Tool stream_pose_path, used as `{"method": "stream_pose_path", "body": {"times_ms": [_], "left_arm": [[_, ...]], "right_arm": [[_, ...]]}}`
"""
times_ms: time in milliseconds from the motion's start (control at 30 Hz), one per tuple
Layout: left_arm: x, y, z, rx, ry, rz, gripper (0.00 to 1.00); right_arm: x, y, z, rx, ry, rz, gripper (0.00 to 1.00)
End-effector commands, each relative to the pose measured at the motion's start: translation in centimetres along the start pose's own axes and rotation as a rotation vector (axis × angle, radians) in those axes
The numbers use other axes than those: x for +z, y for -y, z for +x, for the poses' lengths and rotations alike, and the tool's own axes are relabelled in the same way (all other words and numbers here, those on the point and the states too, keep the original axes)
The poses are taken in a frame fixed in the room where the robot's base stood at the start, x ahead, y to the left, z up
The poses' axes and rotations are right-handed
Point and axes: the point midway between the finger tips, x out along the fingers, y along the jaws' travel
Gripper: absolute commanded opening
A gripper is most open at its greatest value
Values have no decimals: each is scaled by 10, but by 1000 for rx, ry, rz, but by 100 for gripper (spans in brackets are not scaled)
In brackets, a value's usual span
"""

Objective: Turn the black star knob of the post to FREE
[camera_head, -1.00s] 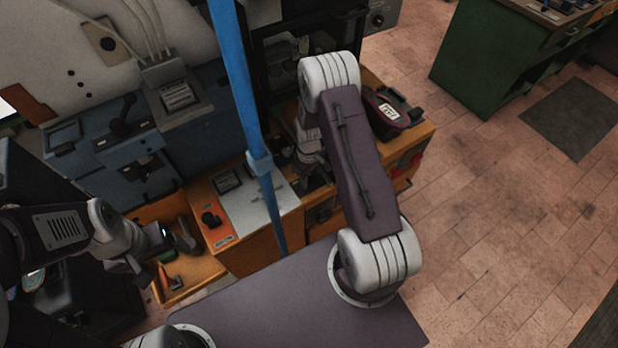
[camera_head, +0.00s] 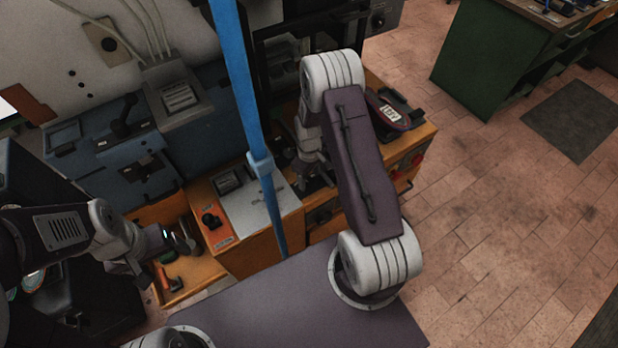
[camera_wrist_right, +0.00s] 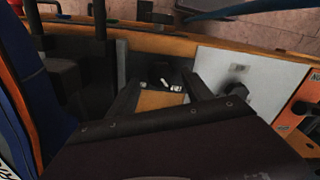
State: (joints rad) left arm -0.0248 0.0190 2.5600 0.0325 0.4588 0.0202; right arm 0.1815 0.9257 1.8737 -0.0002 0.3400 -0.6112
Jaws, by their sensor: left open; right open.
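A black knob (camera_head: 209,219) stands on an orange panel with a small label, left of a pale plate on the bench. I cannot tell whether it is the star knob of the post, and its label is unreadable. A dark knob also shows at the right edge of the right wrist view (camera_wrist_right: 299,108). My left gripper (camera_head: 172,243) is open over the orange drawer, below and left of that knob. My right gripper (camera_wrist_right: 165,92) is open with nothing seen between its fingers, over the bench right of the pale plate.
A blue pole (camera_head: 240,85) rises in front of the bench. An orange drawer (camera_head: 206,270) holding an orange-and-black tool (camera_head: 168,281) is open at lower left. A blue-grey machine (camera_head: 110,150) stands behind. A dark red device (camera_head: 391,112) sits on the bench's right end.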

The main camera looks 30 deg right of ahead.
Motion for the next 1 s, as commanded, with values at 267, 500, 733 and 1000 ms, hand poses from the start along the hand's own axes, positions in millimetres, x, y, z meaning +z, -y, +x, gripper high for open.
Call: {"method": "stream_pose_path", "body": {"times_ms": [267, 500, 733, 1000], "left_arm": [[1, 0, 13, 0, 0, 0, 80], [2, 0, 14, 0, 0, 0, 80], [2, 0, 14, 0, 0, 0, 80], [2, 0, 14, 0, 0, 0, 80]], "right_arm": [[-2, -1, -57, 5, -7, -1, 59], [-2, 0, -80, 3, -4, -1, 59], [-2, 0, -80, 2, -3, -1, 59], [-2, 0, -80, 2, -3, -1, 59]]}}
